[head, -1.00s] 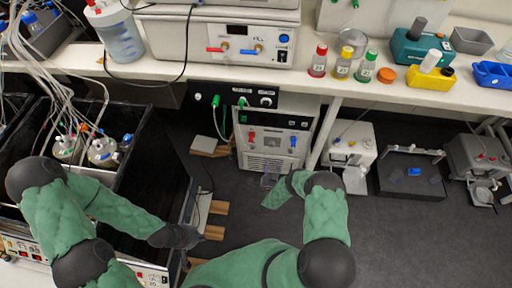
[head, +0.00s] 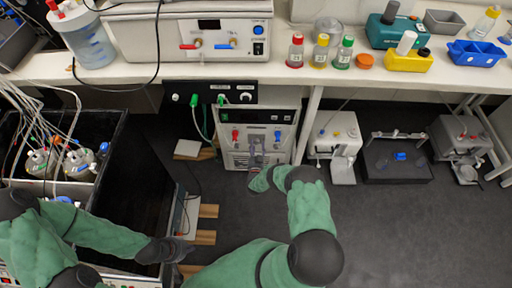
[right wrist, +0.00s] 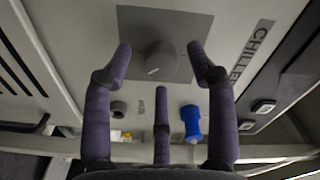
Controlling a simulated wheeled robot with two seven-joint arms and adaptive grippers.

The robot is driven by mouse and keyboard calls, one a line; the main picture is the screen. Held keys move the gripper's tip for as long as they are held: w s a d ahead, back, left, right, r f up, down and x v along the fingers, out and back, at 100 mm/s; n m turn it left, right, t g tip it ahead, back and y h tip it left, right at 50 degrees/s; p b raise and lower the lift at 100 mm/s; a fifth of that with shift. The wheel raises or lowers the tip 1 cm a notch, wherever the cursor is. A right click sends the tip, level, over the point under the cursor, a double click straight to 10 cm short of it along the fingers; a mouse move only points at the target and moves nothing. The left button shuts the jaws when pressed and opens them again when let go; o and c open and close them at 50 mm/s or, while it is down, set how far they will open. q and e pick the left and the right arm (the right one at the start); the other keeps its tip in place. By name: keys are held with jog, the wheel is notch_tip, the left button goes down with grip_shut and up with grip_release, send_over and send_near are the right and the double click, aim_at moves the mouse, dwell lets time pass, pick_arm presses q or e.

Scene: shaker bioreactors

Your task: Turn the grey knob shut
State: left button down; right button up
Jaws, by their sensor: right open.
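The grey knob (right wrist: 160,61) sits on a square grey plate on the white chiller's front in the right wrist view. My right gripper (right wrist: 162,60) is open, with its dark fingers spread to either side of the knob and a third finger below it. I see no contact with the knob. In the head view my right gripper (head: 256,157) is in front of the chiller (head: 284,113) and covers the knob there. My left gripper (head: 180,249) is beside the black open tank at lower left; its fingers are too dark to read.
The chiller has a red fitting (head: 235,135) and a blue fitting (head: 277,136), the blue one (right wrist: 191,124) also near my fingers in the wrist view. The bench (head: 150,68) overhangs above. Grey floor (head: 400,235) is clear in front.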

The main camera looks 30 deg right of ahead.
jog(key=shift+w+d, duration=0.3)
jog(key=shift+w, duration=0.2)
jog(key=c, duration=1.1)
jog(key=shift+c, duration=0.2)
